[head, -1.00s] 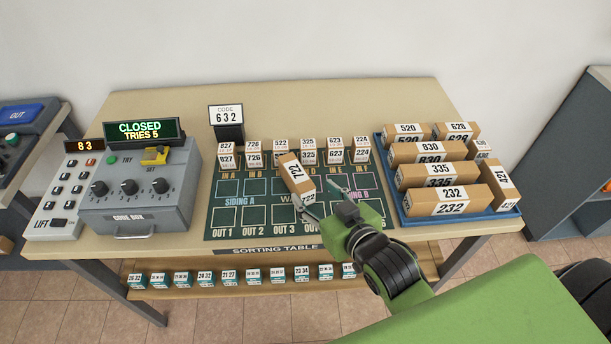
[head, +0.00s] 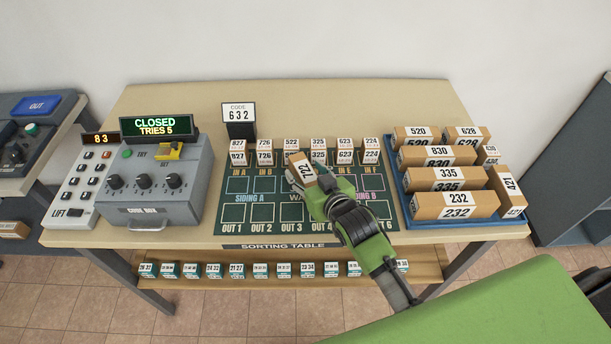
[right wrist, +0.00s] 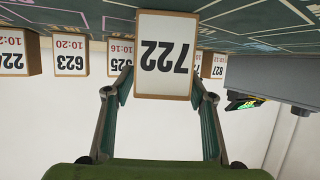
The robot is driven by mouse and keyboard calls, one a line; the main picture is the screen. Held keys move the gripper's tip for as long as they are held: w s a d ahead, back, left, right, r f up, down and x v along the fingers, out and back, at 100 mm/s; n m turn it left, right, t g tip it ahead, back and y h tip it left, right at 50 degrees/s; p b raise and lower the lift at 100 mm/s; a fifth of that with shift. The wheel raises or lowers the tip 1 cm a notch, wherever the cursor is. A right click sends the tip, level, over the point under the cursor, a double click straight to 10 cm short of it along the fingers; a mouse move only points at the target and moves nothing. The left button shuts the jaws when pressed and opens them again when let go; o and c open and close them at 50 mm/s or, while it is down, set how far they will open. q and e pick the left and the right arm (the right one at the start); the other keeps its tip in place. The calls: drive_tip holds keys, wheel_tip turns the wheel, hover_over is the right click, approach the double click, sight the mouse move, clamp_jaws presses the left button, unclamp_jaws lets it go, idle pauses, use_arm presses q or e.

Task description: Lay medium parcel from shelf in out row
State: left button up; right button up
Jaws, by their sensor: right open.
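OUT 1 to OUT 3 cells look empty. My left gripper is not in view.
A blue tray (head: 408,219) with several brown parcels stands at the right of the table. The code box (head: 158,185) and a keypad (head: 77,185) stand at the left. A code card (head: 239,113) stands behind the mat. A lower shelf (head: 222,279) carries several small boxes.

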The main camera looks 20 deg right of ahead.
drive_tip(key=shift+w+f, duration=0.2)
drive_tip(key=shift+w, duration=0.2)
drive_tip(key=c, duration=1.4)
drive_tip(key=shift+r, duration=0.1)
clamp_jaws()
drive_tip(key=shift+r, duration=0.1)
